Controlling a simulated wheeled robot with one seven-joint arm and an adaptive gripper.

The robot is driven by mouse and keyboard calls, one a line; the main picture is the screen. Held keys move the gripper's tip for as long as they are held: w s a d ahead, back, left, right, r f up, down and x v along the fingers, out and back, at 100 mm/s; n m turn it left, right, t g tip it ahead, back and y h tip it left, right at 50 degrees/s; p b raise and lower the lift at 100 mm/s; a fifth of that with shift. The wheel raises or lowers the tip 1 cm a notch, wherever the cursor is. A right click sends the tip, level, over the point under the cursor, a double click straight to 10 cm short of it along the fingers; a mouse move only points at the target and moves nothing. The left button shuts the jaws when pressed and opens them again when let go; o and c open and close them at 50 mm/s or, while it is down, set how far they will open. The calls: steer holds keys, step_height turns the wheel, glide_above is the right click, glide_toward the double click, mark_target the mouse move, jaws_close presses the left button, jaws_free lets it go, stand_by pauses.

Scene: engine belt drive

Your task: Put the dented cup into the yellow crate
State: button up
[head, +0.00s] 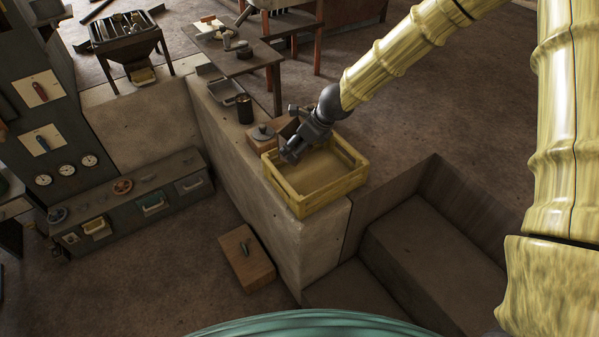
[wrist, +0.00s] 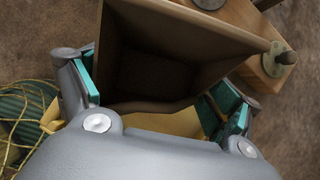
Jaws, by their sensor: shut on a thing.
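The yellow crate (head: 326,196) sits open on the concrete ledge in the head view. My gripper (head: 291,152) is over the crate's back left corner. In the wrist view my gripper (wrist: 162,100) has its teal-padded fingers on either side of a hollow brown vessel, which I take to be the dented cup (wrist: 195,38). Its dark open mouth faces the camera, and its near rim looks bent. The gripper is shut on it.
A wooden block with a round grey lid-like piece (head: 263,132) stands just behind the crate. A dark canister (head: 245,110) and a metal tray (head: 228,92) are farther along the ledge. A stepped pit (head: 430,240) lies right of the crate.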

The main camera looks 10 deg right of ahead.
step_height(320, 180, down, 5)
steer(key=shift+r+b, duration=0.2)
steer(key=shift+b, duration=0.95)
steer(key=shift+f+b, duration=0.75)
steer(key=shift+f, duration=1.75)
steer(key=shift+a, duration=0.1)
steer(key=o, duration=0.8)
steer(key=shift+p+v, duration=1.7)
steer(key=shift+v, duration=4.3)
